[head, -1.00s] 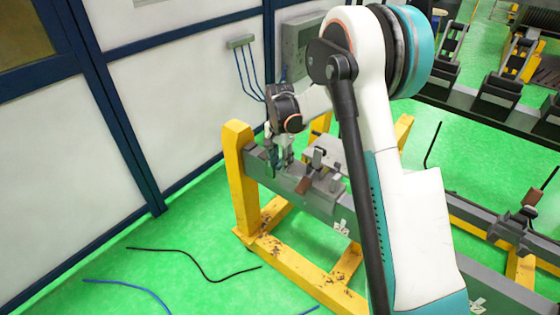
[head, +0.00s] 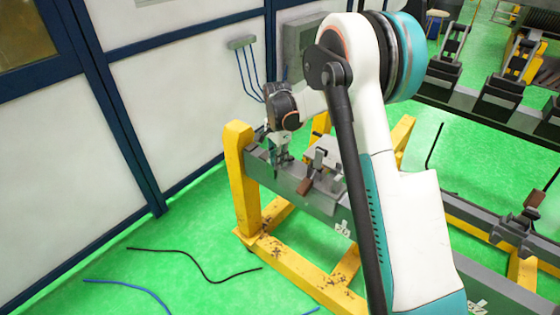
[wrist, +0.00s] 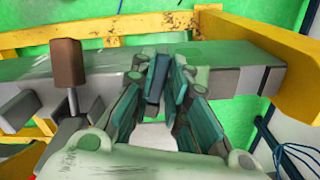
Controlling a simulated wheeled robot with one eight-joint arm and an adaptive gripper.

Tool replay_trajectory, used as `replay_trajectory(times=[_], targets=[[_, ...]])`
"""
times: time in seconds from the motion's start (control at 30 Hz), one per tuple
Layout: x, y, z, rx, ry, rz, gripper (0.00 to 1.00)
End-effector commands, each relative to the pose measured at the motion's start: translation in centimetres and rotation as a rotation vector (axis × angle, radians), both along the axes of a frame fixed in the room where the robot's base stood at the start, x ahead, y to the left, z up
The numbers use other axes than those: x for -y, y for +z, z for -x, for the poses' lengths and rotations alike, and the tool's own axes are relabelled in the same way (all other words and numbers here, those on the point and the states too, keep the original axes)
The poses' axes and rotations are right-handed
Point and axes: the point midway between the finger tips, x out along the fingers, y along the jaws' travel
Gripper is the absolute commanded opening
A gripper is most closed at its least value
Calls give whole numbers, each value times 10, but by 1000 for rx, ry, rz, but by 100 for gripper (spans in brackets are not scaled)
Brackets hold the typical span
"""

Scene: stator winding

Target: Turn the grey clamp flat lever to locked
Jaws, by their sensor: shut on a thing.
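My gripper (head: 279,158) is at the left end of the grey beam, beside the yellow post. In the wrist view its teal fingers (wrist: 158,88) are closed around a narrow dark slate-grey piece, which looks like the flat lever (wrist: 155,78) of the grey clamp. The fingers hide most of the lever and its pivot, so I cannot tell its exact angle. The clamp body is largely hidden under the gripper.
A brown handle (wrist: 67,64) on a metal rod stands left of my fingers in the wrist view; the same handle (head: 304,186) shows in the head view. The grey beam (wrist: 225,68) rests on a yellow frame (head: 240,175). Cables lie on the green floor.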

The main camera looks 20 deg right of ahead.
Motion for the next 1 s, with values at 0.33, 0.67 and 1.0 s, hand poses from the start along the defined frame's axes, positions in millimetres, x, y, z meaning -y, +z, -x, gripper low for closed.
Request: replay_trajectory(times=[0.33,0.67,1.0], targets=[[-3,0,-18,1,-330,0,0],[0,0,-35,1,-643,0,0],[8,0,-50,1,-957,0,0]])
